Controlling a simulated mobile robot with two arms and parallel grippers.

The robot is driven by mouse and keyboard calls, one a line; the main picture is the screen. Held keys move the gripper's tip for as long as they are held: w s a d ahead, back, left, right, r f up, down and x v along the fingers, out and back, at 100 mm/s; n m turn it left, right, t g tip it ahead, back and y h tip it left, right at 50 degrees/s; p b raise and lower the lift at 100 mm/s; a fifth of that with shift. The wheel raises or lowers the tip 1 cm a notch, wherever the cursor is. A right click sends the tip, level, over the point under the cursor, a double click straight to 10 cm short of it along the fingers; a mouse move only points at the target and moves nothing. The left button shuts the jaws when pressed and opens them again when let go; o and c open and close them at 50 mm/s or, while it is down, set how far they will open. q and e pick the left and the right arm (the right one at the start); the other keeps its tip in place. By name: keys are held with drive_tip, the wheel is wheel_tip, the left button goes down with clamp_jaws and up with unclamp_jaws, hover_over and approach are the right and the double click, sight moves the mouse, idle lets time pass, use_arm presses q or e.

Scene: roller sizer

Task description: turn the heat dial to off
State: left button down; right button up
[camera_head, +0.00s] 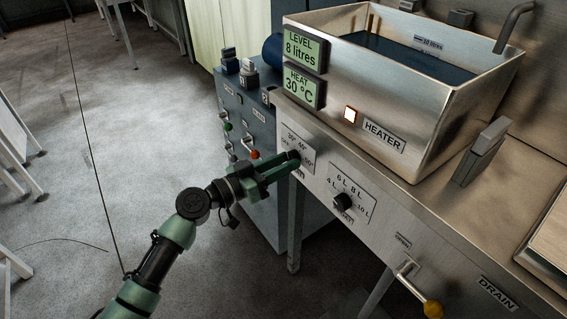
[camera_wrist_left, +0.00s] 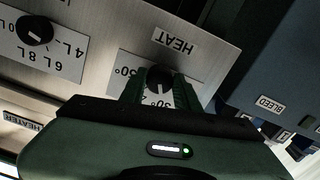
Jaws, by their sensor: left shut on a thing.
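The heat dial (camera_wrist_left: 159,77) is a small dark knob on a pale scale plate (camera_head: 309,167) on the steel front panel. My left gripper (camera_head: 291,160) is at this dial, its green fingers shut on it from either side. The fingers also show in the left wrist view (camera_wrist_left: 158,90), with the HEAT label (camera_wrist_left: 174,40) beyond them. The gripper hides part of the scale and the dial's pointer, so I cannot tell its setting. The heat display (camera_head: 304,86) reads 30 °C, and a small lamp (camera_head: 350,114) beside the HEATER label is lit. My right gripper is not in view.
The litre dial (camera_head: 343,202) sits to the right on the same panel. A yellow-tipped drain lever (camera_head: 432,308) juts out lower right. A steel water tank (camera_head: 410,120) stands above. A blue-grey cabinet (camera_head: 262,135) with several small levers is behind the gripper. Open floor lies left.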

use_arm(q)
drive_tip(key=shift+n, duration=4.7)
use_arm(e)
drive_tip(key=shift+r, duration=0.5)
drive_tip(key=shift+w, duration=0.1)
use_arm(q)
drive_tip(key=c, duration=1)
unclamp_jaws()
drive_tip(key=shift+c, duration=0.2)
